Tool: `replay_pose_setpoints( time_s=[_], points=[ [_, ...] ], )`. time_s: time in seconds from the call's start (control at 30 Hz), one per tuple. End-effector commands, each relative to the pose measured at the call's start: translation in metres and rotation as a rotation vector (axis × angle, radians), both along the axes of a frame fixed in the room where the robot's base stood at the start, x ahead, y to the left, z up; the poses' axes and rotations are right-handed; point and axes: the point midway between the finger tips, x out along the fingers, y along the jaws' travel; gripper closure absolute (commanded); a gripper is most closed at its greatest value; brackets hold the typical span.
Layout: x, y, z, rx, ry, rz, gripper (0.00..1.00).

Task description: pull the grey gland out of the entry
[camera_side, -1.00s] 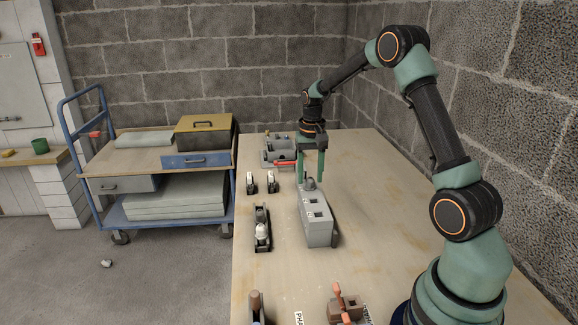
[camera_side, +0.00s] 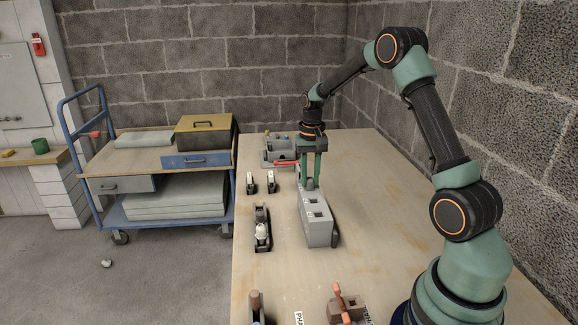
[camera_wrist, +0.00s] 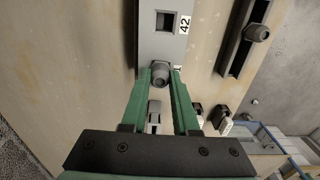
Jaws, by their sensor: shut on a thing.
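The grey gland (camera_wrist: 161,75) sits at the near end of the grey box in the wrist view, between my green fingertips. In the side view the gland (camera_side: 310,184) shows at the top of the box's far end, just under the fingers. My gripper (camera_side: 311,178) points straight down and is shut on the gland; it also shows in the wrist view (camera_wrist: 160,72). The grey box (camera_side: 318,226) stands on the bench with two square openings in its top. I cannot tell whether the gland is still seated in its entry, which the gland and fingers hide.
A dark rail holder with a whitish fitting (camera_side: 262,232) stands left of the box. Two small black-and-white clips (camera_side: 271,182) stand behind it. A grey machine with a red bar (camera_side: 279,152) is at the far end. The bench (camera_side: 378,220) right of the box is clear.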

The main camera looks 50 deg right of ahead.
Motion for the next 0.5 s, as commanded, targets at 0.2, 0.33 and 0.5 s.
replay_pose_setpoints(
  time_s=[0.2,0.33,0.5],
  points=[
    [0.0004,-0.0001,0.0056,-0.001,-0.001,0.000,1.00],
    [0.0005,-0.0001,0.0079,-0.001,-0.002,0.000,1.00],
    [0.0004,-0.0001,0.0109,-0.001,-0.002,0.000,1.00]
  ],
)
